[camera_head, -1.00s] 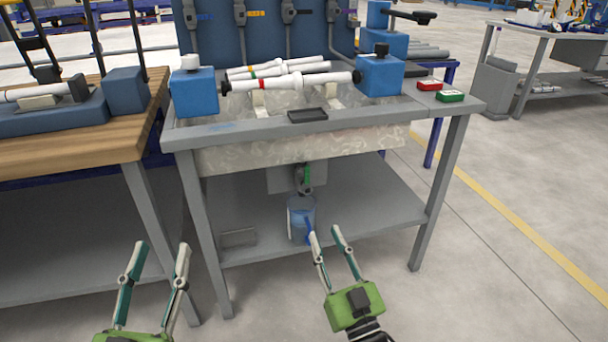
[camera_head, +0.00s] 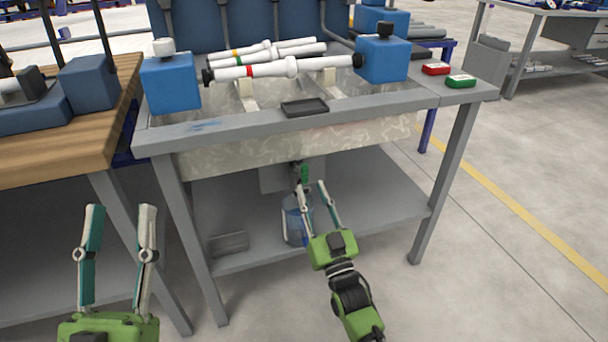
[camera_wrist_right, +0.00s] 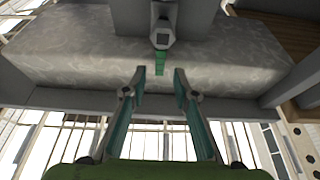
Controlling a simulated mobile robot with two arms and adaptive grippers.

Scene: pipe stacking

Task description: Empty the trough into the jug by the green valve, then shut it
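The trough (camera_head: 290,148) is a pale, marbled basin set in a grey bench. Below its underside is the valve with a green handle (camera_head: 304,174). The handle hangs down in the right wrist view (camera_wrist_right: 160,62). The clear blue-tinted jug (camera_head: 291,224) stands on the lower shelf under the valve, partly hidden by my right gripper. My right gripper (camera_head: 311,185) is open just below the valve; in its wrist view (camera_wrist_right: 159,73) the handle lies between and beyond the fingertips, apparently untouched. My left gripper (camera_head: 121,208) is open and empty at the lower left.
White pipes (camera_head: 270,69) lie above the trough, one between two blue blocks (camera_head: 382,60). A black tray (camera_head: 305,107) sits on the bench's front edge. Red (camera_head: 436,69) and green (camera_head: 461,81) boxes sit at right. A wooden table (camera_head: 60,125) stands left. Bench legs flank the shelf.

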